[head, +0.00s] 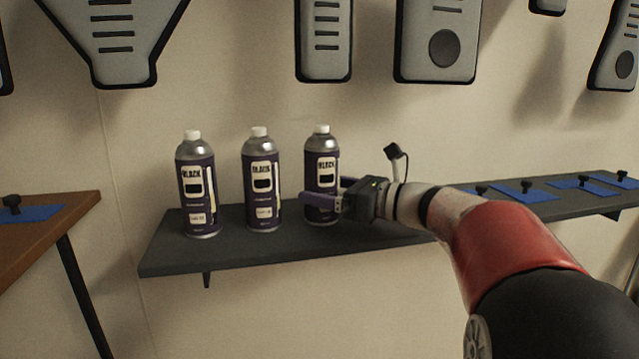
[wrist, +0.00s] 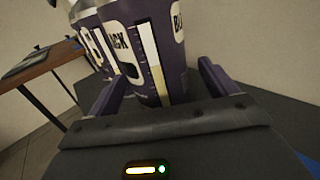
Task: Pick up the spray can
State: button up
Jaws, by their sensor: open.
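Three purple spray cans with white caps stand upright in a row on a dark wall shelf (head: 175,255): the left can (head: 197,185), the middle can (head: 262,180) and the right can (head: 322,165). My gripper (head: 325,198) is open at the right can, low on its body. In the wrist view the right can (wrist: 150,50) stands between the two open fingers (wrist: 160,90), with a finger on each side. I cannot tell whether either finger touches it. The other cans show partly behind it in the wrist view.
Blue mats (head: 525,192) with small black knobs lie on the shelf's right part. A brown table (head: 50,225) with a blue mat stands at the left. Grey panels (head: 440,40) hang on the wall above. The shelf's front left strip is bare.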

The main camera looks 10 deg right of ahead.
aim_at(312, 170)
jog(key=shift+x, duration=1.6)
jog(key=shift+c, duration=0.4)
jog(key=shift+s, duration=0.1)
jog(key=c, duration=1.1)
jog(key=shift+r, duration=0.6)
notch_tip(312, 170, up, 2)
jog(key=shift+r+p, duration=0.15)
jog(key=shift+p, duration=0.45)
jog(key=p+v, duration=0.1)
jog(key=v, duration=1.7)
